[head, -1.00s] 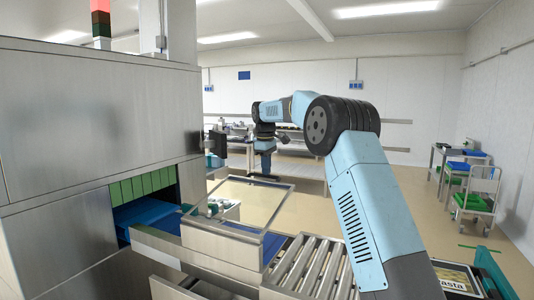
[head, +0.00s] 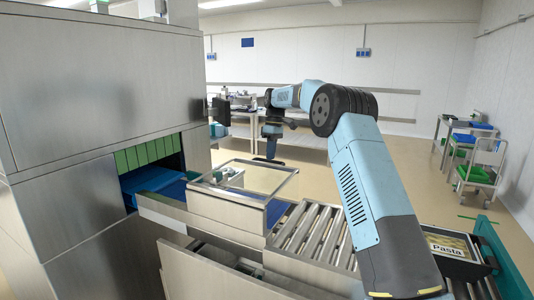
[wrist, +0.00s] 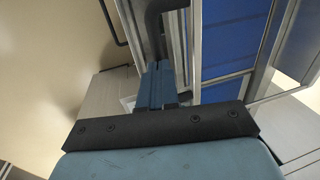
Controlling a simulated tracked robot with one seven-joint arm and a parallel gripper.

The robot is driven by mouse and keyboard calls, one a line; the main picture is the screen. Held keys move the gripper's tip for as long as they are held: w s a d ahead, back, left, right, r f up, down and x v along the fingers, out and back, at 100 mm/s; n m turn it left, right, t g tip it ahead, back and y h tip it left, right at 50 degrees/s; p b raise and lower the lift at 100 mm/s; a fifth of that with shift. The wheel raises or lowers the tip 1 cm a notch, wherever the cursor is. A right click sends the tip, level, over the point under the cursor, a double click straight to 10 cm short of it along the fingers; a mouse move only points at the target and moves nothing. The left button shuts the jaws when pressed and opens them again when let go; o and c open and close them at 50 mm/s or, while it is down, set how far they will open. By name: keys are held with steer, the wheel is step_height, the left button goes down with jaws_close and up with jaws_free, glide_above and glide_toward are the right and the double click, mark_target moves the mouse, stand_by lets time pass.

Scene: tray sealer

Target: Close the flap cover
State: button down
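The flap cover (head: 262,177) is a clear panel in a thin metal frame over the infeed conveyor in the head view. It lies at a shallow slant above the metal housing (head: 228,212). A metal-framed clear panel edge also shows at the right of the wrist view (wrist: 262,50). My gripper (head: 270,156) points down beyond the far edge of the cover in the head view, small there. In the wrist view its two blue fingers (wrist: 157,86) lie side by side with only a thin seam between them. A dark bent bar (wrist: 160,32) appears just past the fingertips; contact is unclear.
The tray sealer's steel body (head: 95,90) fills the left, with green strips (head: 148,152) over its opening and a blue belt (head: 150,183). A roller conveyor (head: 318,232) runs right. A pasta tray (head: 450,245) lies at lower right. Carts (head: 478,170) stand far right.

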steer(key=shift+s+d+f, duration=0.1)
steer(key=shift+d+f, duration=0.2)
steer(key=shift+f, duration=0.4)
steer(key=a+v, duration=0.2)
steer(key=v, duration=1.2)
steer(key=s+d+r+m+t, duration=0.2)
steer(key=s+r+m, duration=0.1)
steer(key=s+r, duration=0.9)
steer(key=s+d+m+t+h, duration=0.1)
steer(key=s+d+m+t, duration=0.15)
steer(key=s, duration=1.15)
steer(key=s+d+f+m+t, duration=0.1)
steer(key=s+f, duration=0.4)
steer(key=s, duration=0.5)
steer(key=s+d+f+m+t, duration=0.1)
steer(key=s+d+f+m, duration=0.2)
steer(key=s+f, duration=0.3)
steer(key=s+d+f+m+t, duration=0.1)
steer(key=s+d+f, duration=0.3)
steer(key=s, duration=1)
step_height(320, 180, down, 2)
steer(key=shift+f+m, duration=0.1)
steer(key=shift+m, duration=0.45)
